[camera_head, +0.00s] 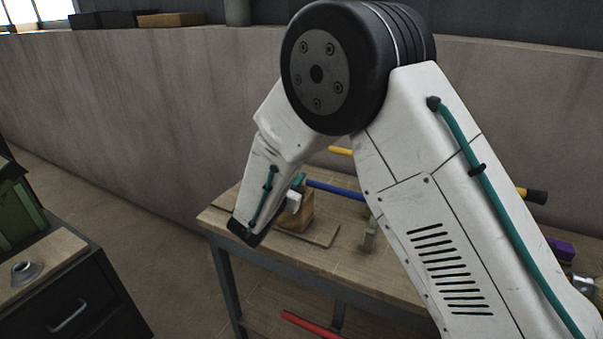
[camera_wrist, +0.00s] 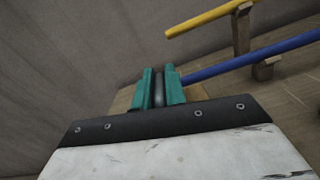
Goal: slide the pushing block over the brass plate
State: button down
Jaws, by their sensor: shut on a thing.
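My gripper (camera_head: 298,180) is over the left end of the workbench. Its teal fingers (camera_wrist: 161,90) are shut on a narrow dark grey piece (camera_wrist: 158,92) in the wrist view. A tan wooden block (camera_head: 303,214) stands just below and beside the gripper on a thin board (camera_head: 321,236); I take it for the pushing block. It shows partly behind the fingers in the wrist view (camera_wrist: 122,101). I cannot tell whether the grey piece is joined to the block. I cannot make out a brass plate in either view; my arm hides part of the bench.
A blue pole (camera_head: 335,189) ends close to the block, propped on a small support (camera_wrist: 263,70). A yellow pole (camera_wrist: 205,19) lies behind it. A red pole (camera_head: 308,324) is below the bench top (camera_head: 345,262). A dark cabinet (camera_head: 75,300) stands left, across a floor gap.

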jog(key=c, duration=1.5)
grip_release()
jog(key=shift+o, duration=0.2)
jog(key=v, duration=0.7)
jog(key=shift+s+a, duration=0.2)
jog(key=shift+s, duration=0.15)
